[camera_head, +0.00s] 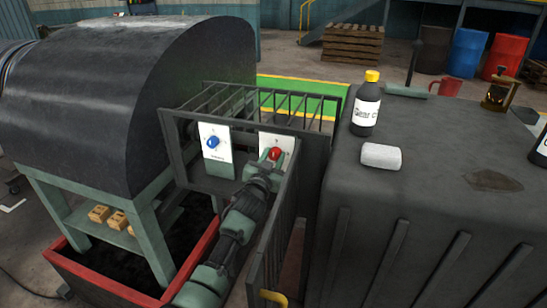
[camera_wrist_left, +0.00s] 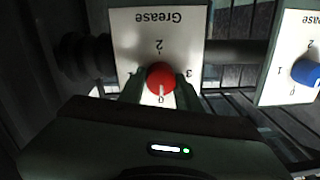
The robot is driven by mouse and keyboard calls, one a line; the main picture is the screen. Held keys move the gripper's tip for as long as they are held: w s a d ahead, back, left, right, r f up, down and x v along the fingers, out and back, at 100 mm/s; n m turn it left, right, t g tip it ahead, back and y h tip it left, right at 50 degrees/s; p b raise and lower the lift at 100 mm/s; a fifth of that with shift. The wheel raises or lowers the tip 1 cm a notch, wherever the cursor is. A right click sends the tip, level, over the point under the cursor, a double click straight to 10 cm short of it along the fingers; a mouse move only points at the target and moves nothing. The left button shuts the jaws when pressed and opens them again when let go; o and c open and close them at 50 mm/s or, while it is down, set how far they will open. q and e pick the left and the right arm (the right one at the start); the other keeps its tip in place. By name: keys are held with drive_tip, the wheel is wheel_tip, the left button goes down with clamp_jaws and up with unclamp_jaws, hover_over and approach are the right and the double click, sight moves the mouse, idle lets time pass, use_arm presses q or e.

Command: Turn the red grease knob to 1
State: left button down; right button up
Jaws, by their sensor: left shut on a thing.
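The red grease knob (camera_head: 275,154) sits on a white plate (camera_head: 283,140) on the cage frame. In the left wrist view the red knob (camera_wrist_left: 160,75) is between the two fingers of my left gripper (camera_wrist_left: 159,86), which is shut on it. The plate (camera_wrist_left: 190,45) appears upside down there, with 2 at the top, 3 at the right, 0 at the bottom and 1 at the left, partly hidden. The knob's white mark points down at 0. My left gripper (camera_head: 269,163) also shows in the head view. My right gripper is not in view.
A blue knob (camera_head: 212,142) sits on a second plate to the left. Cage bars (camera_head: 275,235) stand close to the right of my arm. A dark box (camera_head: 450,200) carries a bottle (camera_head: 367,105) and a white roll (camera_head: 381,156). A large drum (camera_head: 110,105) stands at the left.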

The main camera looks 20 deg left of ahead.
use_arm(q)
drive_tip(key=shift+m, duration=0.3)
drive_tip(key=m+b, duration=0.1)
drive_tip(key=m, duration=0.2)
drive_tip(key=shift+f+m+b, duration=0.15)
drive_tip(key=shift+m+b, duration=0.15)
drive_tip(key=shift+b, duration=0.05)
drive_tip(key=m+b, duration=0.1)
drive_tip(key=m, duration=0.3)
drive_tip(key=shift+m, duration=0.4)
drive_tip(key=m, duration=0.4)
drive_tip(key=shift+m+h+b, duration=0.3)
drive_tip(key=shift+m+h, duration=0.1)
drive_tip(key=shift+f+m+t, duration=0.15)
drive_tip(key=shift+m+t, duration=0.15)
drive_tip(key=shift+m, duration=1.9)
drive_tip(key=c, duration=1)
unclamp_jaws()
